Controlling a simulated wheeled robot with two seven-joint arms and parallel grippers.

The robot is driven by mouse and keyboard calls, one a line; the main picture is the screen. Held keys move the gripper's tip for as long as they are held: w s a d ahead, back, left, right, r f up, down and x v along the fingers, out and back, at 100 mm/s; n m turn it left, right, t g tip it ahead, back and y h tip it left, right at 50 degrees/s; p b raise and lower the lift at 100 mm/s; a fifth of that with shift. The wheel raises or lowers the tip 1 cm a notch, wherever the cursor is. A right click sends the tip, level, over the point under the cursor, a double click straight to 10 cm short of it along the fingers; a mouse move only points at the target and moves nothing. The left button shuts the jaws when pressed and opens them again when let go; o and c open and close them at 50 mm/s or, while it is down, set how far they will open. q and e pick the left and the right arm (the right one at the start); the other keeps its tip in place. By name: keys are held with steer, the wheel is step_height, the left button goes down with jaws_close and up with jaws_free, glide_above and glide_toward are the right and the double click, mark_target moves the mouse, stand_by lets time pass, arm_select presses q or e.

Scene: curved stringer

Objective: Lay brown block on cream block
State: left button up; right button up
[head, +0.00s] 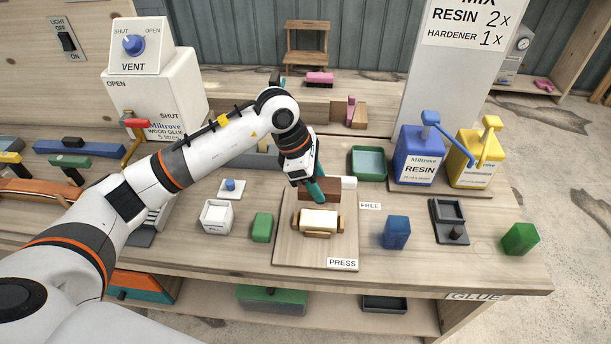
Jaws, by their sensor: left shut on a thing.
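The cream block (319,220) sits in a small wooden holder with brown ends, on the wooden board labelled PRESS (285,252). My left gripper (318,191) has teal fingers and is shut on the brown block (331,193). The brown block is just behind the cream block in the picture; the fingers cover part of it. I cannot tell the exact height gap between the two blocks. My right gripper is not in view.
A white piece (348,183) is at the brown block's right. A green block (262,228) and white box (216,217) stand left of the board. A blue block (396,232) and dark tray (449,220) stand right. Blue resin (418,160) and yellow hardener (474,165) dispensers stand behind.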

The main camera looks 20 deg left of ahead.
arm_select(q)
steer(key=shift+w+f+b, duration=0.25)
steer(key=shift+f, duration=0.25)
steer(key=shift+w+f+b, duration=0.2)
steer(key=shift+f, duration=0.65)
steer(key=b, duration=0.4)
glide_above(322, 218)
steer(key=a, duration=0.1)
steer(key=f, duration=0.5)
steer(key=shift+s+a, duration=0.15)
steer(key=shift+a, duration=0.05)
steer(key=shift+f+b, duration=0.85)
steer(key=shift+f, duration=0.05)
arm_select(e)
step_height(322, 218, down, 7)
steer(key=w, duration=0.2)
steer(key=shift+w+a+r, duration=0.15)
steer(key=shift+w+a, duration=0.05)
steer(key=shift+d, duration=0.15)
arm_select(q)
steer(key=shift+b, duration=0.3)
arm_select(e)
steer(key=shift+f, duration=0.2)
arm_select(q)
steer(key=shift+f+b, duration=0.35)
steer(key=shift+f, duration=0.05)
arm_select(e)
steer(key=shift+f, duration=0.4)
